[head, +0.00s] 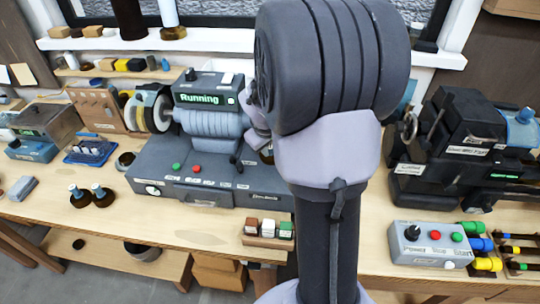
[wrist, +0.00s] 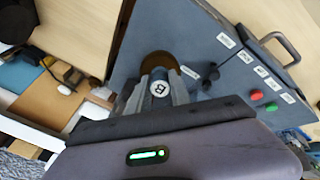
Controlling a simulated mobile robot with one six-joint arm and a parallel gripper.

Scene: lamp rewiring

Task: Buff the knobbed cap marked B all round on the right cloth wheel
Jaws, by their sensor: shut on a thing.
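My gripper (wrist: 160,92) is shut on the knob of the knobbed cap (wrist: 159,88), whose white top shows a B. The cap's brown round base (wrist: 159,65) shows beyond the fingertips, over the grey base of the buffing machine. In the head view the buffing machine (head: 205,125) has a screen (head: 199,99) reading "Running". Its left wheel (head: 150,112) is in plain sight. The right cloth wheel is hidden behind my arm, and I cannot tell whether the cap touches it.
Two brown knobbed pieces (head: 91,195) stand on the bench at left. Small blocks in a holder (head: 268,230) sit at the front edge. A control box (head: 430,245) and a dark machine (head: 450,150) stand at right.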

